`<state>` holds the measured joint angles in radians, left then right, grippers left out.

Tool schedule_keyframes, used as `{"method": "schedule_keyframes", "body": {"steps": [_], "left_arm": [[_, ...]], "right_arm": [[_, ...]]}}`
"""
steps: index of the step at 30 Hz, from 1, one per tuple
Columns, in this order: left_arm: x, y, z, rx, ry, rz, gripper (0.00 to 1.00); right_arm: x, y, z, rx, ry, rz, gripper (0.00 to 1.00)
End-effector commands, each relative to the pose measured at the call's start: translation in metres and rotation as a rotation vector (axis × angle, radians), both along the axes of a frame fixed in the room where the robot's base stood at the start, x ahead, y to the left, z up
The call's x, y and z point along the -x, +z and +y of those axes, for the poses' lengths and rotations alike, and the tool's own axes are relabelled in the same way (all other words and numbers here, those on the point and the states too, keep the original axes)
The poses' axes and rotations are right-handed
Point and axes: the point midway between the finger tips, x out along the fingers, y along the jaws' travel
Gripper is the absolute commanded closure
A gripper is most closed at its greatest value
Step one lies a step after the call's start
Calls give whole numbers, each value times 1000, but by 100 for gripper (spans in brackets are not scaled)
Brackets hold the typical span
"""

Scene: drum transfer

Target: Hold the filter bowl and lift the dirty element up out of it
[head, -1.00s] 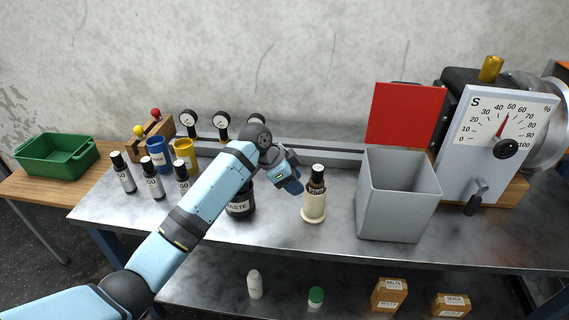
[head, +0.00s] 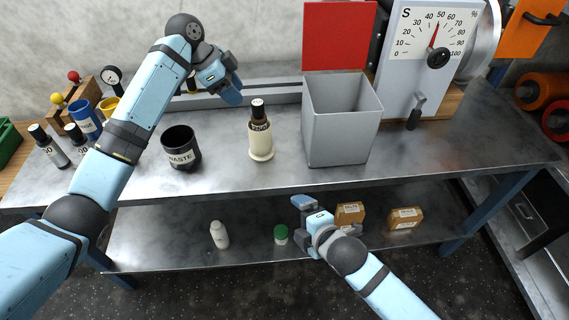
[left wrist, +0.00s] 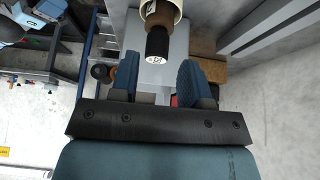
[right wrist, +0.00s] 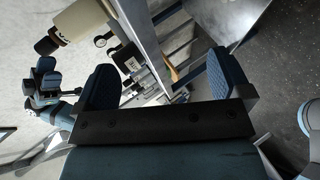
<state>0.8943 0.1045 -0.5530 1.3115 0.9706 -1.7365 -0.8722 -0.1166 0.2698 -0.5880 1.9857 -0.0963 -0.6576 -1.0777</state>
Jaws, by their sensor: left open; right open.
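A cream bowl-like holder (head: 261,147) stands upright on the bench. A brown bottle-shaped piece with a black top (head: 259,116) stands in it; these are the only likely bowl and element I see. My left gripper (head: 232,90) is open and empty, above the bench and up-left of the holder in the head view. In the left wrist view the black top (left wrist: 157,42) shows beyond its open fingers, the cream rim (left wrist: 160,8) behind. My right gripper (head: 300,219) is open and empty, in front of the bench edge. The cream holder also shows in the right wrist view (right wrist: 82,20).
A grey open bin (head: 338,140) stands right of the holder, a black WASTE cup (head: 181,155) left of it. A dial panel (head: 425,50) is at the back right. Small bottles (head: 50,146) stand at left. The bench in front of the holder is clear.

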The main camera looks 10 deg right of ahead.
Motion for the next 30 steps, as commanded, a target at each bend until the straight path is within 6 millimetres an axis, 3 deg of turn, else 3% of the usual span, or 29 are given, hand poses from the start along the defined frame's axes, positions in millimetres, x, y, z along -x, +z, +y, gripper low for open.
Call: {"method": "schedule_keyframes", "body": {"steps": [6,15,21,30], "left_arm": [[0,0,0,0,0,0,57],[0,0,0,0,0,0,57],[0,0,0,0,0,0,57],[0,0,0,0,1,0,57]], "right_arm": [[-46,34,23,565,316,-324,4],[-91,67,29,1232,605,-648,4],[-103,74,28,1419,676,-721,4],[-135,61,41,1438,682,-726,4]]}}
